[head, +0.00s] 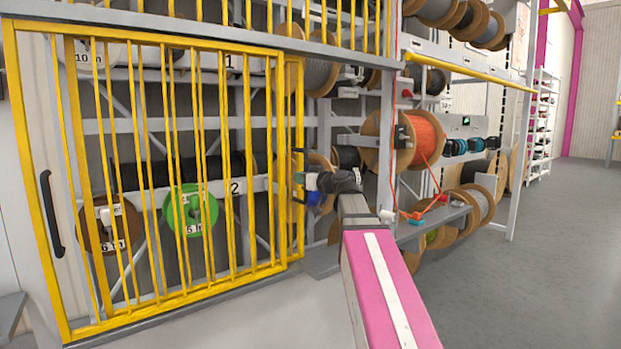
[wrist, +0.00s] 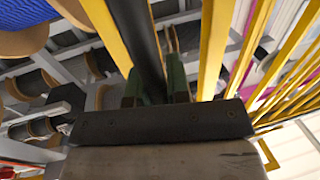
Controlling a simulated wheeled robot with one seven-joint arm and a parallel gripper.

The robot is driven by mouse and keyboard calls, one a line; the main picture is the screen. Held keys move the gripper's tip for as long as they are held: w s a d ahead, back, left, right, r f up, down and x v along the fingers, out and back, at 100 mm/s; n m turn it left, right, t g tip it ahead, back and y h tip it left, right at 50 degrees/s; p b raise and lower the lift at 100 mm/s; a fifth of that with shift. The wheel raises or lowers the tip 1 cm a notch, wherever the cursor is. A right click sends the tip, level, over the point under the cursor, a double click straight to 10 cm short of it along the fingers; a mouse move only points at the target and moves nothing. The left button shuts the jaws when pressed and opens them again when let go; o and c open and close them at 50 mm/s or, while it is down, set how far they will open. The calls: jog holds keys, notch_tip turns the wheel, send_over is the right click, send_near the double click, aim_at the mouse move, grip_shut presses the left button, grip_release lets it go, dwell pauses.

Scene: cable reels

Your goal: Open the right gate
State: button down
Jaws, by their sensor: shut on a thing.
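The right gate is a yellow barred panel that shows mostly behind the front yellow gate (head: 201,160) in the head view. Its right edge post (head: 301,110) stands just right of the front gate's end. A black handle (wrist: 140,35) is on it, seen in the wrist view between the green finger pads. My gripper (head: 303,180) is shut on this handle, its fingers (wrist: 155,84) on either side of the bar. The arm partly hides the handle in the head view. To the right of the edge post, the shelf bay is uncovered by bars as far as the grey upright.
The front gate has its own black handle (head: 51,214) at the far left. A grey upright (head: 386,130) and an orange cable reel (head: 420,138) stand to the right. A low shelf (head: 432,222) juts out there. The grey floor (head: 560,240) at right is clear.

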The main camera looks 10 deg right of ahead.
jog(key=shift+s+a, duration=0.2)
jog(key=shift+a, duration=0.15)
jog(key=c, duration=1.1)
grip_release()
jog(key=v, duration=1)
jog(key=shift+s+d, duration=0.25)
jog(key=shift+s, duration=0.05)
